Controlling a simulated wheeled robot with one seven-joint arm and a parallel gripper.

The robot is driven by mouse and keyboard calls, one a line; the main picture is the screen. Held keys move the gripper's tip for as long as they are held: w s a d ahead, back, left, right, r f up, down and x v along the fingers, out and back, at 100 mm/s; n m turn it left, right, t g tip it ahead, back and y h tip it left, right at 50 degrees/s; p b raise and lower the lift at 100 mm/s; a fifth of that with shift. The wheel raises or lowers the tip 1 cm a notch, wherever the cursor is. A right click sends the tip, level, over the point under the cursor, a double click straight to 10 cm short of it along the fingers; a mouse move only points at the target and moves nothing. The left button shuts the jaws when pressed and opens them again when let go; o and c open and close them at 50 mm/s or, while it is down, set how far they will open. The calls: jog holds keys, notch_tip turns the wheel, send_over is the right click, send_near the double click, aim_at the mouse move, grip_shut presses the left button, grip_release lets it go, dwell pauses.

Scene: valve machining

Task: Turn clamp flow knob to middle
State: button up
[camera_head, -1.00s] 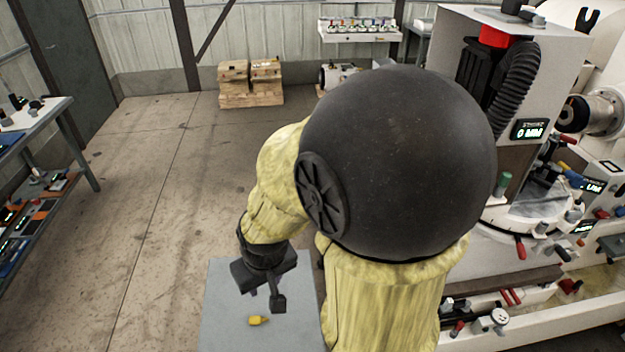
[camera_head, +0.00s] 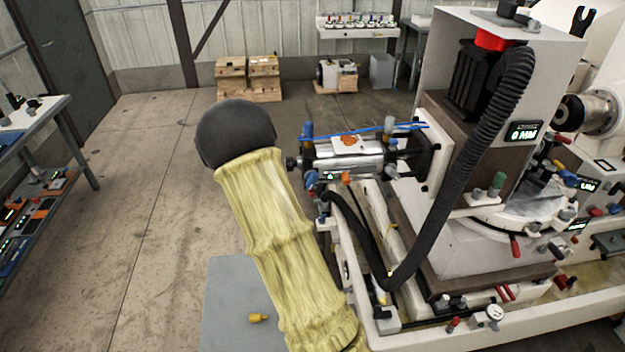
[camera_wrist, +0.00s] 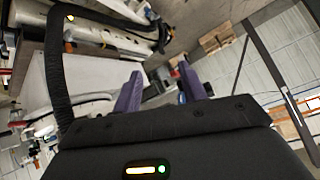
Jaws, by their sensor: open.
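The machine's clamp unit, a silver cylinder (camera_head: 348,158), lies level at the left side of the machine in the head view. Small blue and orange knobs (camera_head: 312,179) sit at its left end; I cannot tell which one is the clamp flow knob or how it is turned. My gripper (camera_wrist: 160,88) shows in the wrist view with two purple fingers apart and nothing visibly held between them.
The milling machine (camera_head: 480,110) fills the right side, with a black hose (camera_head: 450,190) curving down its front. A grey platform (camera_head: 230,290) bears a small yellow piece (camera_head: 258,318). A workbench (camera_head: 45,125) stands at left. The floor between is clear.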

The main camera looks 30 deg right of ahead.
jog(key=s+d+r+t+h+p, duration=0.1)
jog(key=d+r+t+h+p, duration=0.1)
jog(key=d+r+t, duration=0.2)
jog(key=d+t, duration=0.2)
jog(key=t, duration=0.2)
jog(key=shift+s+n, duration=0.2)
jog(key=shift+n, duration=0.1)
jog(key=shift+w+d+f, duration=0.1)
jog(key=shift+f, duration=0.1)
jog(key=b, duration=0.9)
send_near(313, 183)
jog(key=p+x, duration=0.5)
jog(key=x, duration=0.5)
jog(key=shift+w+d, duration=0.15)
jog(key=shift+w, duration=0.2)
jog(key=shift+f, duration=0.1)
jog(key=shift+c, duration=0.4)
